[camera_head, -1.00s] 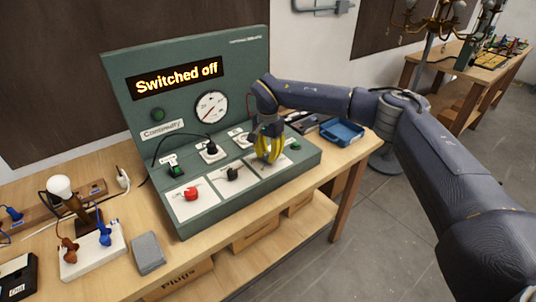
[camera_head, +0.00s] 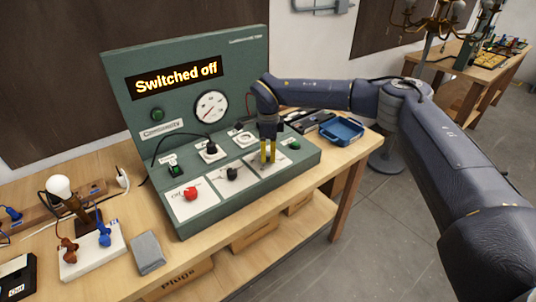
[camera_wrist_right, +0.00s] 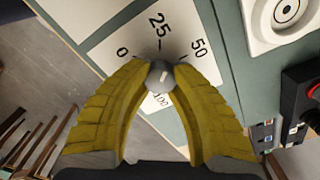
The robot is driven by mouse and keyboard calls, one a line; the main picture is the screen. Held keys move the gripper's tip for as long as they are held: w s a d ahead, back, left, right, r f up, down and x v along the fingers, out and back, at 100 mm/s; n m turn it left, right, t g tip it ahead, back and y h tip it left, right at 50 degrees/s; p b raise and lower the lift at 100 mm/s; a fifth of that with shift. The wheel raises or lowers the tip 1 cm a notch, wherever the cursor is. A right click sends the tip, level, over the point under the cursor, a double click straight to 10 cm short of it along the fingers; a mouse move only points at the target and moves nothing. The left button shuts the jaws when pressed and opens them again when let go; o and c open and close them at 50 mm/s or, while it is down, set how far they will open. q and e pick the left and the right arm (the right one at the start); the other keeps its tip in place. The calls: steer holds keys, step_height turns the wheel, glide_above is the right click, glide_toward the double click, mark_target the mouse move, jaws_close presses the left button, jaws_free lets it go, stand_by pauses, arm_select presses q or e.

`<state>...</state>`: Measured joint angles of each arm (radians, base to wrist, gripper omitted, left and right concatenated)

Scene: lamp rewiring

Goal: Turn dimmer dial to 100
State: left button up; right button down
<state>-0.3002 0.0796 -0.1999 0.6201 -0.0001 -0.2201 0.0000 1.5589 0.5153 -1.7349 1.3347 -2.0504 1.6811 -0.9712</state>
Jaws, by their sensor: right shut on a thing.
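The dimmer dial is a small round grey knob (camera_wrist_right: 160,75) on a white plate (camera_wrist_right: 112,42), printed with 0, 25, 50 and 100. A pale mark shows on top of the knob; I cannot tell for sure which number it points to. My right gripper (camera_head: 268,158) points down over the right-hand plate of the green panel (camera_head: 228,191). In the wrist view, its yellow fingertips close on both sides of the knob. In the head view the fingers hide the knob. The panel display (camera_head: 176,78) reads "Switched off". My left gripper is not in view.
A red knob (camera_head: 191,193) and a black knob (camera_head: 232,174) sit left of my gripper. A green button (camera_head: 294,146) is to its right. A black plug (camera_head: 211,147) with a cable is behind. A blue tray (camera_head: 342,131) and a lamp bulb (camera_head: 59,187) flank the panel.

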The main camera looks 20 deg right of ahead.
steer(key=m, duration=0.4)
steer(key=shift+m, duration=0.3)
steer(key=m, duration=0.3)
steer(key=shift+s+m, duration=0.1)
steer(key=shift+m, duration=0.2)
steer(key=m, duration=0.4)
steer(key=shift+m, duration=0.3)
steer(key=m, duration=0.3)
steer(key=shift+a+f+m, duration=0.1)
steer(key=shift+m, duration=0.2)
steer(key=m, duration=0.4)
steer(key=shift+a+m, duration=0.1)
steer(key=shift+m, duration=0.2)
steer(key=m, duration=0.3)
steer(key=shift+m, duration=0.3)
steer(key=m, duration=0.3)
steer(key=shift+a, duration=0.1)
steer(key=shift+m, duration=2.1)
